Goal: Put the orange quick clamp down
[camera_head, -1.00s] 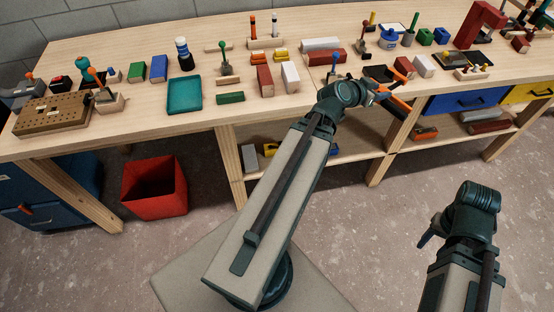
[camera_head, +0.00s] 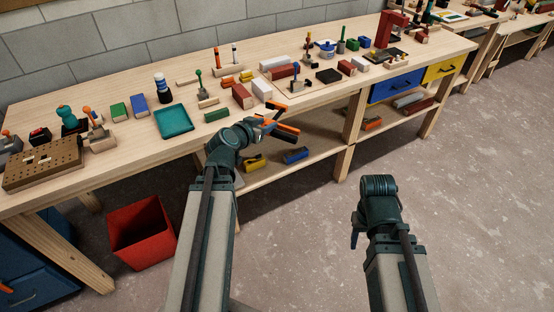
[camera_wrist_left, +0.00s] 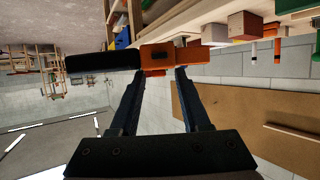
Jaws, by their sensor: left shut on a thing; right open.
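The orange quick clamp (camera_head: 284,131) is held by my left gripper (camera_head: 262,127), out in front of the workbench's front edge. In the left wrist view the clamp (camera_wrist_left: 190,55) lies across the fingertips of the left gripper (camera_wrist_left: 160,80), with its black bar pointing left. The left gripper is shut on it. My right arm (camera_head: 380,205) is low at the right, away from the bench; its gripper's fingers are mostly hidden.
The workbench top (camera_head: 130,160) carries a teal tray (camera_head: 174,121), a drilled wooden block (camera_head: 42,164), coloured blocks and a black pad (camera_head: 328,76). A red bin (camera_head: 142,232) stands on the floor. The lower shelf holds a blue block (camera_head: 295,155).

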